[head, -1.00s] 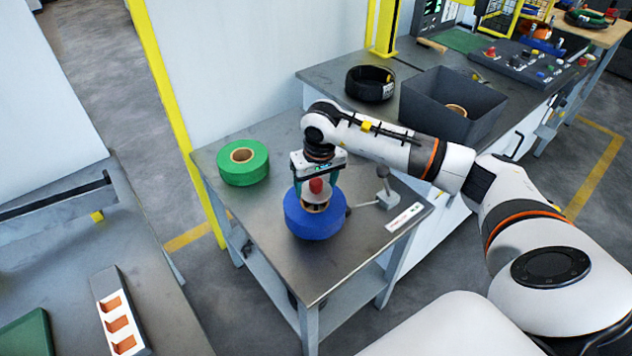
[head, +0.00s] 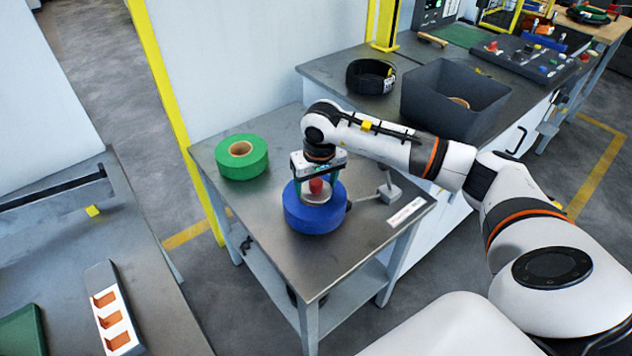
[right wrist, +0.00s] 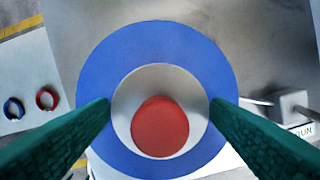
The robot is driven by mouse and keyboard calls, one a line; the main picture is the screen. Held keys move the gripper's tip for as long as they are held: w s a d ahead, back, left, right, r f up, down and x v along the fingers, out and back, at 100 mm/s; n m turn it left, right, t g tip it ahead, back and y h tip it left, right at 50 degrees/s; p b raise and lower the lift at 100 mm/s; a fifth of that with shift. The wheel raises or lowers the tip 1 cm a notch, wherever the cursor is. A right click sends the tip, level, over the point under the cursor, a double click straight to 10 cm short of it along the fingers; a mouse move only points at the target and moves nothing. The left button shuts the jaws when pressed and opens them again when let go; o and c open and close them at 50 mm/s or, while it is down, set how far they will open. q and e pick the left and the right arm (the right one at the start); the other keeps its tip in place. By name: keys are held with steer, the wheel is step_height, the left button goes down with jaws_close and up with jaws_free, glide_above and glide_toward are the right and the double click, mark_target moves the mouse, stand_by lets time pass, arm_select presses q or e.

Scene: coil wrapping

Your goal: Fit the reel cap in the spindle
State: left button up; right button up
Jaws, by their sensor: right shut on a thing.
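The reel cap (head: 317,187), a white disc with a red knob, is between the fingers of my right gripper (head: 317,192). The gripper is shut on the cap's sides from above. The cap is at the top centre of the blue reel (head: 314,217), over its core. In the right wrist view the cap (right wrist: 160,125) looks centred in the blue ring (right wrist: 160,35), with a green finger on each side. The spindle is hidden under the cap, so I cannot tell how deep the cap sits. My left gripper is not in view.
A green reel (head: 242,157) lies on the same metal table, left of the blue one. A small grey lever block (head: 389,192) stands close on the right. A dark bin (head: 452,105) and black coil (head: 371,77) are on the bench behind. The table's front is clear.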

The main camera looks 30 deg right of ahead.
mark_target(319, 195)
steer(key=shift+f, duration=0.15)
steer(key=o, duration=1.1)
steer(key=shift+o, duration=0.2)
step_height(319, 195, up, 12)
steer(key=s+b, duration=0.1)
steer(key=shift+s+a, duration=0.15)
steer(key=shift+s, duration=0.25)
